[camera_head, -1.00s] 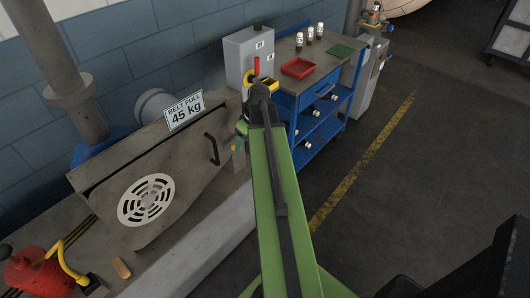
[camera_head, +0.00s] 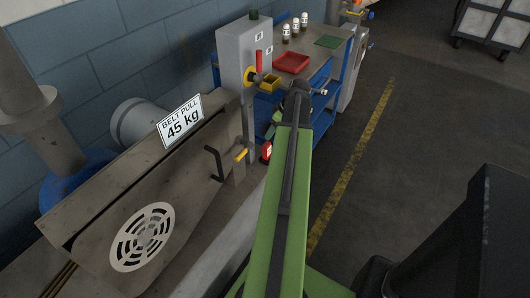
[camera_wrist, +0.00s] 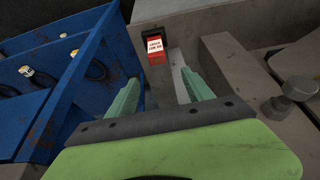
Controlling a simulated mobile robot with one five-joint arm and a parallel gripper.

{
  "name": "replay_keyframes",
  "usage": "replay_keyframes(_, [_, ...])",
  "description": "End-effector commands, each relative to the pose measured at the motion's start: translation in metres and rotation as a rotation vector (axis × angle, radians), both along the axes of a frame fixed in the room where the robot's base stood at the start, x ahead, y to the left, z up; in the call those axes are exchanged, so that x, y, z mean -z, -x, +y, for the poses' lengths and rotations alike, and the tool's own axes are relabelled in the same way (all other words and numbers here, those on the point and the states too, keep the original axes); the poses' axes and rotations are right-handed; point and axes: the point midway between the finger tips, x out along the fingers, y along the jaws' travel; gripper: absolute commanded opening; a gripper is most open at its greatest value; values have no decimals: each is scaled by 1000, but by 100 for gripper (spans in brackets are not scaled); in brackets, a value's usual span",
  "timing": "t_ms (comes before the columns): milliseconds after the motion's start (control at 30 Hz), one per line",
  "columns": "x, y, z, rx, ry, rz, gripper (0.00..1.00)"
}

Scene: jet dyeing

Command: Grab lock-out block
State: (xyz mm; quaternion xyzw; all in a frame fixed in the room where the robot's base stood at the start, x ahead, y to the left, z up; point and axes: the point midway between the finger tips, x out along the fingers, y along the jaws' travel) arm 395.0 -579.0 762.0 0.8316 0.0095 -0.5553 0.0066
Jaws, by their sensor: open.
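A red block with a white printed label (camera_wrist: 157,52), which looks like the lock-out block, shows in the wrist view on the grey upright face ahead. A small red and white thing (camera_head: 266,152), seemingly the same block, shows in the head view beside the machine's end. My gripper (camera_wrist: 160,80) is open, its two green fingers apart, with the block in line with the gap just beyond the fingertips. Nothing is between the fingers. In the head view my arm hides most of the gripper; a green part of it (camera_head: 274,122) shows left of the arm.
A blue cart (camera_head: 318,108) with a red tray (camera_head: 291,62) is behind my arm.

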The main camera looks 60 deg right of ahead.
Motion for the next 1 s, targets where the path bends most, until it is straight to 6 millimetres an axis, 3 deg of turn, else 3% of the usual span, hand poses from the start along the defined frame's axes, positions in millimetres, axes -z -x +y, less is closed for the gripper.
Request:
replay_keyframes(333, [61,-10,-10,21,0,0,60])
replay_keyframes(567, [64,-11,-12,27,0,1,60])
replay_keyframes(867, [110,-25,-13,28,0,1,60])
replay_keyframes(1000, [112,-29,-12,28,0,1,60])
